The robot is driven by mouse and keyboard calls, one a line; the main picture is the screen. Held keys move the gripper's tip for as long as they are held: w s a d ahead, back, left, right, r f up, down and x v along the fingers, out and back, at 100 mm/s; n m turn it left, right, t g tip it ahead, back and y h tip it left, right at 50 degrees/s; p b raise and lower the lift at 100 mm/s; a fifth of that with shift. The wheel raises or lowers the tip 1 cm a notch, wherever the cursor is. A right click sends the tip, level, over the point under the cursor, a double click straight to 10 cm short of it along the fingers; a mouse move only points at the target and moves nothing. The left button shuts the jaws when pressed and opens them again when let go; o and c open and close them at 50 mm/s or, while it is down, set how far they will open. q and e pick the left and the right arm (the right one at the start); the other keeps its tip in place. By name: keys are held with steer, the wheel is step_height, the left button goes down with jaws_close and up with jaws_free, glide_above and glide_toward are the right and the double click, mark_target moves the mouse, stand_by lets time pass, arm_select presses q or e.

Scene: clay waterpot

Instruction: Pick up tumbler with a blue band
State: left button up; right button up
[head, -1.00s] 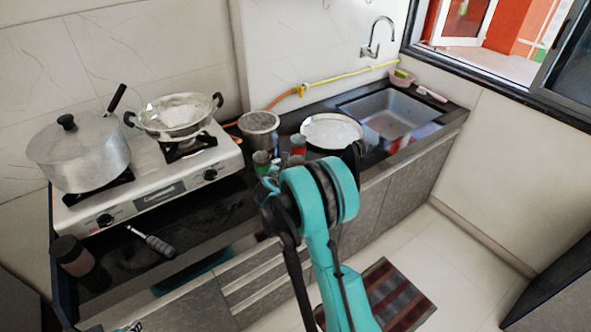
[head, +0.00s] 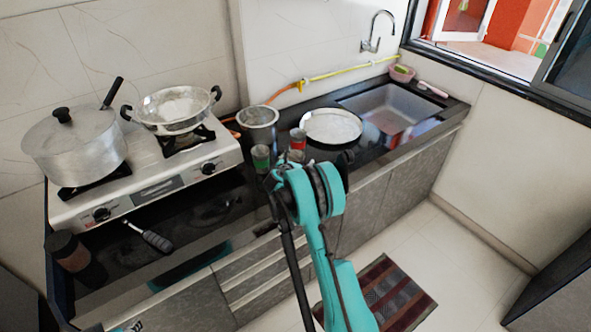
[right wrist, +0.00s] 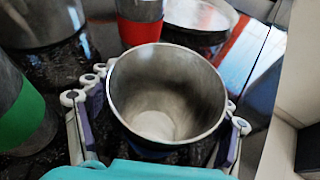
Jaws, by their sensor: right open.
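A metal tumbler (right wrist: 165,88) stands open-topped in the middle of the right wrist view. A dark bluish strip shows low on its near outside, mostly hidden by my gripper. My right gripper (right wrist: 160,112) is open, with fingers on the tumbler's left and right sides; I cannot tell whether they touch it. In the head view my right arm hides this tumbler and the fingertips. A green-banded tumbler (right wrist: 25,112) stands to the left, also in the head view (head: 261,158). A red-banded tumbler (right wrist: 140,24) stands just behind, also in the head view (head: 297,139). My left gripper is not in view.
A metal plate (head: 332,126) and a larger metal pot (head: 258,124) stand behind the tumblers on the dark counter. The stove (head: 150,190) with a lidded pot (head: 75,150) and a pan (head: 172,108) is to the left. The sink (head: 385,108) is to the right.

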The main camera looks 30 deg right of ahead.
mark_target(298, 152)
steer(key=shift+r, duration=0.15)
steer(key=shift+c, duration=1)
steer(key=c, duration=1.2)
steer(key=shift+c, duration=0.2)
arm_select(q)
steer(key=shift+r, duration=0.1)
